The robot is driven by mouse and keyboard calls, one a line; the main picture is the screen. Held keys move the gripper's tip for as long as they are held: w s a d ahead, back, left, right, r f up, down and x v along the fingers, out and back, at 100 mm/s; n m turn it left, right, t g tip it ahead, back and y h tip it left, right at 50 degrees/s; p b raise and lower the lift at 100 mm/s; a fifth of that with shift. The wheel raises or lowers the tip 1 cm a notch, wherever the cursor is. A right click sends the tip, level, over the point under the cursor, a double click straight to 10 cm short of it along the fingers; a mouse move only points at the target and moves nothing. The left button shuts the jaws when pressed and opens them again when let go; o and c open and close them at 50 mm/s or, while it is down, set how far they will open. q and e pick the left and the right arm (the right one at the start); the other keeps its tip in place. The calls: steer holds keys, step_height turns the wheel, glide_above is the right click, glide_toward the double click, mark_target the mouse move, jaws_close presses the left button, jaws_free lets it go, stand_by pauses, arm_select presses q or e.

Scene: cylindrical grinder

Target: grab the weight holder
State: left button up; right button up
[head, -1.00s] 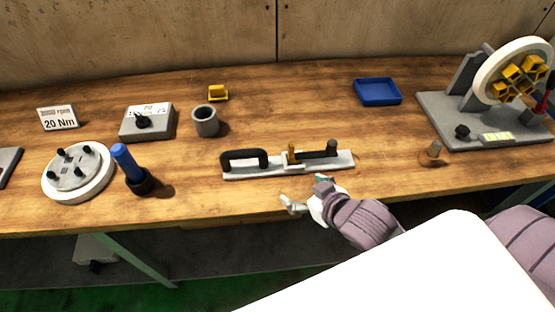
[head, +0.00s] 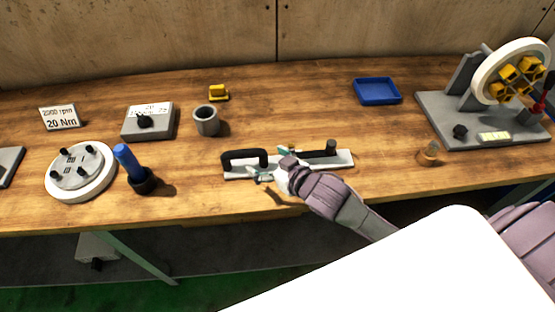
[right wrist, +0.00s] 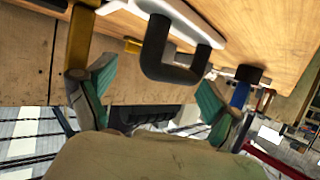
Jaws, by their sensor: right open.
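A long light-grey bar tool (head: 345,157) lies near the front edge of the bench, with a black U-shaped handle (head: 245,155) on its left and a black knob (head: 331,147) on its right. No label marks it as the weight holder. My right gripper (head: 272,162) is over the middle of the bar, fingers apart, hiding the brass piece there. In the right wrist view the fingers (right wrist: 155,95) are open, with the black handle (right wrist: 170,65) beyond them. A gold post (right wrist: 82,45) stands by the left finger; contact cannot be told. My left gripper is not in view.
A blue-handled tool (head: 128,160) and a round white flange (head: 62,185) stand left. A grey cup (head: 207,121), yellow block (head: 218,93) and blue tray (head: 377,92) are behind. A grey stand with a wheel (head: 468,104) is at right. Bench is clear between cup and tray.

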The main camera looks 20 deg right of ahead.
mark_target(259, 157)
steer(key=x, duration=0.4)
steer(key=shift+a+f+p, duration=0.25)
steer(key=shift+f+p, duration=0.05)
steer(key=c, duration=1.7)
steer(key=shift+r, duration=0.1)
jaws_close()
steer(key=shift+w+r, duration=0.1)
steer(key=shift+r, duration=0.1)
